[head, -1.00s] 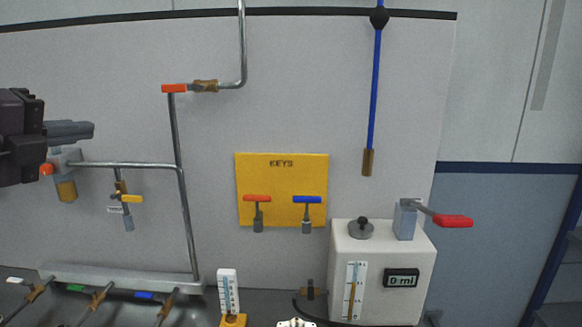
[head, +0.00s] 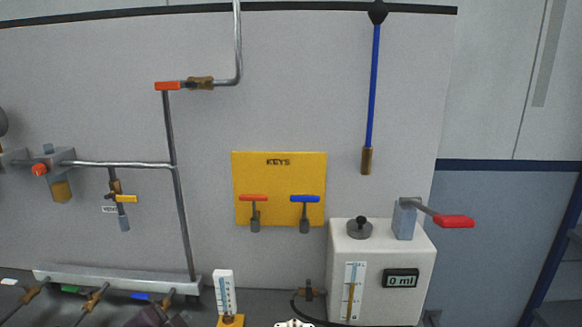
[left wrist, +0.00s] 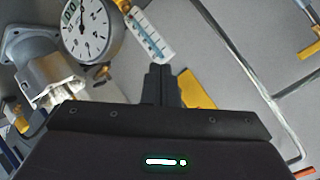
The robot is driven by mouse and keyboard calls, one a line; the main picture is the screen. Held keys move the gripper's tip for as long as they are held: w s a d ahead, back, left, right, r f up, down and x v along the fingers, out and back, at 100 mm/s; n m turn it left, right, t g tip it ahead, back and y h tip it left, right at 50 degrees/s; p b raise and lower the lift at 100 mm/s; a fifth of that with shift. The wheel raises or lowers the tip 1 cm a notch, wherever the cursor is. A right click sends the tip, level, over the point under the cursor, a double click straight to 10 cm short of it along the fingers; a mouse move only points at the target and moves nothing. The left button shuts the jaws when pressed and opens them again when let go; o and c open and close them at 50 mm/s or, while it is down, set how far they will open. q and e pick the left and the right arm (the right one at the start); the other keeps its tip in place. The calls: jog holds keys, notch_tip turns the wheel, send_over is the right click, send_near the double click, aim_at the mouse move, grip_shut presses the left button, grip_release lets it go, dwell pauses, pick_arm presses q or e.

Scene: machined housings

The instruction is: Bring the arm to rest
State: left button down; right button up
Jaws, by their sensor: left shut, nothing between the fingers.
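My left gripper shows in the left wrist view (left wrist: 161,82), where its dark fingers are together with nothing between them. In the head view only a dark part of my left arm (head: 155,316) shows at the bottom edge, in front of the metal tray at lower left. My right gripper is in neither view.
A pipe frame with valves (head: 180,220) stands at left. A yellow key board (head: 280,180) hangs on the wall. A white box with a red lever (head: 455,221) stands at right. A thermometer (head: 225,290) stands low centre; a round gauge (left wrist: 92,28) shows in the wrist view.

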pick_arm(q)
jog(key=s+d+f+n+g, duration=0.1)
jog(key=s+f+n+g, duration=0.3)
jog(key=s+f, duration=0.5)
jog(key=s+d+f+n+g, duration=0.1)
jog(key=s+f+n+g, duration=0.4)
jog(key=s, duration=0.6)
notch_tip(320, 180, down, 30)
jog(key=s+m+g, duration=0.1)
jog(key=s+a+f, duration=0.2)
jog(key=s+f, duration=0.7)
jog(key=s, duration=0.1)
jog(key=s+a+f+g, duration=0.1)
jog(key=s+a+f, duration=0.1)
jog(key=s+f, duration=0.7)
jog(key=shift+s+f+y, duration=0.3)
jog(key=shift+s+f, duration=0.1)
jog(key=shift+f, duration=0.15)
jog(key=shift+a, duration=0.1)
